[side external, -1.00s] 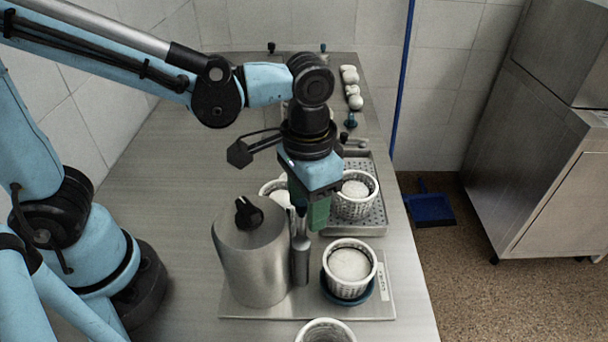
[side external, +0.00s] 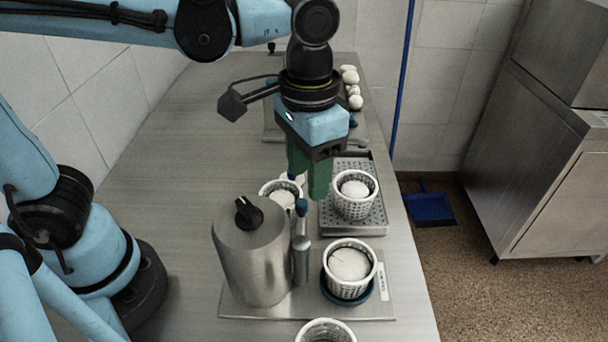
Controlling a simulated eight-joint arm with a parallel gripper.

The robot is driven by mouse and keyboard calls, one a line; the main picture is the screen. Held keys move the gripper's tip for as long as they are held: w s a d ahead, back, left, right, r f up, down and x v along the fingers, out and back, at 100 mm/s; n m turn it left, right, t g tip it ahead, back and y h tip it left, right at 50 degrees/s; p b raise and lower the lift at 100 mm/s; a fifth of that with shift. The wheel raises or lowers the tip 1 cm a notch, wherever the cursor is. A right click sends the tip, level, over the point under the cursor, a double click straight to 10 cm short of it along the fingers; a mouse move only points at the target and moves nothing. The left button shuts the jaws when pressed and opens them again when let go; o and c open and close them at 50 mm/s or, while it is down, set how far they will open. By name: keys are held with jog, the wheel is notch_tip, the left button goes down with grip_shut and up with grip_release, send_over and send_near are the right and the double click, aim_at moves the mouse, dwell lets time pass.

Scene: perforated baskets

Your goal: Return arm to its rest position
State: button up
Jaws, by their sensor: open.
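My gripper (side external: 309,188) hangs in the air above the bench, its green fingers pointing down, open with nothing seen between them. It is above and behind a steel cylinder (side external: 254,262) with a black knob and an upright rod with a blue top (side external: 302,240). A white perforated basket with white contents (side external: 349,290) stands on a blue round base at the front right. Another filled basket (side external: 355,212) stands on a perforated steel tray. A third basket (side external: 268,193) is partly hidden behind the cylinder.
A further basket (side external: 325,333) is cut off at the bottom edge. Several white rounded lumps (side external: 353,88) lie at the far end of the bench. The left part of the bench (side external: 160,190) is clear. A steel cabinet (side external: 540,150) stands apart on the right.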

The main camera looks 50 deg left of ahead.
jog(key=shift+r, duration=0.2)
jog(key=shift+a, duration=0.1)
jog(key=a+f+n+t, duration=0.3)
jog(key=a+t, duration=0.4)
jog(key=a, duration=0.8)
jog(key=shift+w+a, duration=0.2)
jog(key=shift+w, duration=0.2)
